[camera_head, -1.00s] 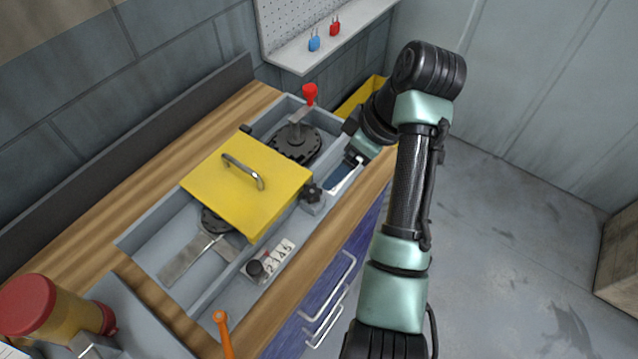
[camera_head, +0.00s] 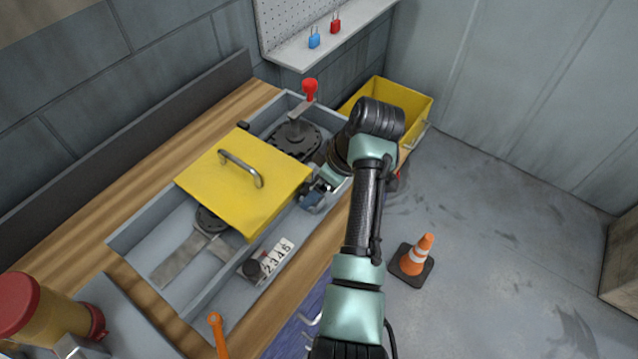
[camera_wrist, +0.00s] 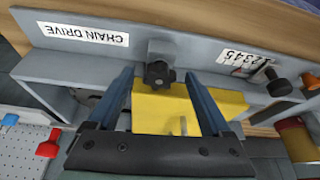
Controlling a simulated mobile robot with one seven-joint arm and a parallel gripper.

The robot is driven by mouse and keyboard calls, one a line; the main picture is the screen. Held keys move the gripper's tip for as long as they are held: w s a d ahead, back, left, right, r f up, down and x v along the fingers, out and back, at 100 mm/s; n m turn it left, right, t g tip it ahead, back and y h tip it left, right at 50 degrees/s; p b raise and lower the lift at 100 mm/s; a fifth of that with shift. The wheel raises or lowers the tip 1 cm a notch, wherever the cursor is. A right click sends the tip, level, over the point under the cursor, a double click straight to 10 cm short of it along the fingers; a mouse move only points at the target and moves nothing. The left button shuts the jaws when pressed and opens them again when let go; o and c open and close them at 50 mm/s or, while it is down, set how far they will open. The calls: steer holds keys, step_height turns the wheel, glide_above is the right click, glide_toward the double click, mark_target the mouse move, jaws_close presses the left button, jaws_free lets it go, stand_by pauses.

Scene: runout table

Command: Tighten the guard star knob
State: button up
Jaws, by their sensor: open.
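The black star knob (camera_wrist: 159,74) sits on a grey bracket at the wall of the grey housing in the wrist view. The yellow guard (camera_head: 225,190) with its metal handle lies over the housing; part of it (camera_wrist: 165,112) shows behind the knob. My gripper (camera_wrist: 160,79) is open, its two blue fingers reaching to either side of the knob with visible gaps. In the head view my gripper (camera_head: 316,191) is at the guard's right corner and hides the knob. I cannot tell how tight the knob is.
A red-handled lever (camera_head: 310,89) stands behind the guard. A yellow bin (camera_head: 418,106) and an orange cone (camera_head: 418,256) are at the right. An orange-handled tool (camera_head: 219,335) is in front.

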jaws_close()
stand_by(0.3)
steer(key=shift+r+p, duration=0.1)
steer(key=shift+p, duration=0.3)
steer(key=m+p, duration=0.1)
steer(key=m+t+p, duration=0.1)
steer(key=m, duration=0.1)
steer(key=shift+s+a+r+h+p, duration=0.15)
steer(key=shift+s+h+p, duration=0.05)
steer(key=shift+h+p, duration=0.2)
steer(key=shift+s+a+m+t+h+p, duration=0.15)
steer(key=shift+m+h+p, duration=0.1)
steer(key=shift+m+p, duration=0.4)
steer(key=shift+w+m+t+h+p, duration=0.15)
steer(key=shift+m+p, duration=0.25)
steer(key=shift+m, duration=0.5)
steer(key=shift+s+a+m+t+h+p, duration=0.1)
steer(key=shift+m+t+h+p, duration=0.15)
steer(key=shift+m+p, duration=0.4)
steer(key=shift+f+m, duration=0.2)
steer(key=shift+m, duration=0.1)
jaws_free()
